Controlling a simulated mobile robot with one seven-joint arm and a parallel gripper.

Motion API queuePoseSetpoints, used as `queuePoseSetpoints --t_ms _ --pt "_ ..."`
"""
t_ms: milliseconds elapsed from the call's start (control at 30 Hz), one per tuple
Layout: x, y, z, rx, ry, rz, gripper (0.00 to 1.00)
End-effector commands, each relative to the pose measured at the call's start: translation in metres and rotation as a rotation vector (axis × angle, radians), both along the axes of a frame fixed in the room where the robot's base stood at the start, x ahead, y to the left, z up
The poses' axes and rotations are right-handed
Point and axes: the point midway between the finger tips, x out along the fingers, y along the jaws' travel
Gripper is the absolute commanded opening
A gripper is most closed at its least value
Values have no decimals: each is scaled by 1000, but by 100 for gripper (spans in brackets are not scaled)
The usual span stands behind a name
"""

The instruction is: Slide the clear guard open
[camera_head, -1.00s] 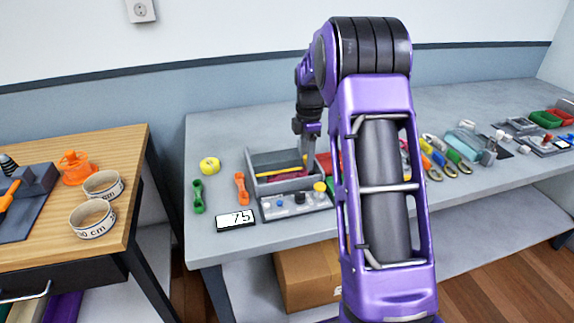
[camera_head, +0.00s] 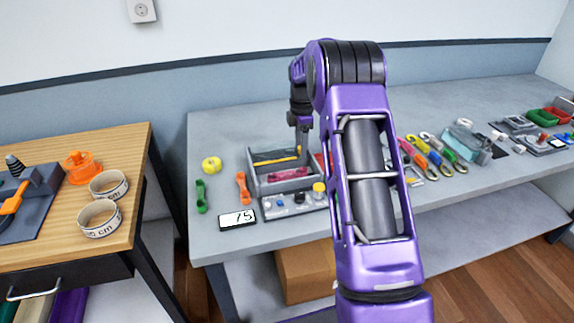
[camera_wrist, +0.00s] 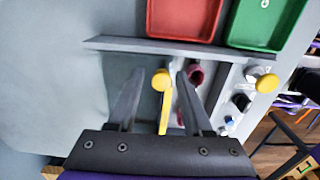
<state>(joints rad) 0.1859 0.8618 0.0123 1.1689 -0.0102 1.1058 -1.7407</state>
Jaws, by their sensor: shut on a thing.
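The clear guard shows mainly by its yellow bar (camera_head: 275,161), which lies across the back part of a grey open-topped box (camera_head: 252,172); the clear panel itself is hard to make out. My gripper (camera_head: 302,150) is at the right end of that bar, fingers pointing down.
A control strip with knobs and a yellow button (camera_head: 319,187) fronts the box. Red (camera_wrist: 185,18) and green (camera_wrist: 262,20) trays lie beyond the box wall. Orange (camera_head: 242,188) and green (camera_head: 201,197) tools lie left. My arm hides part of the table.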

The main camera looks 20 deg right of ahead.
Motion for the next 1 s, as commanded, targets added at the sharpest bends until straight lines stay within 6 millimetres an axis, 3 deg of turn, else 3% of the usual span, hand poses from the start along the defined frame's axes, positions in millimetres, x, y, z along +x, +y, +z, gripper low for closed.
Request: queuePoseSetpoints --t_ms 67,767,800,1000 --pt "-1 0 -8 2 20 0 16" --pt "7 0 -10 1 17 -1 16" --pt "7 0 -10 1 17 -1 51" --pt "7 0 -10 1 16 -1 51"
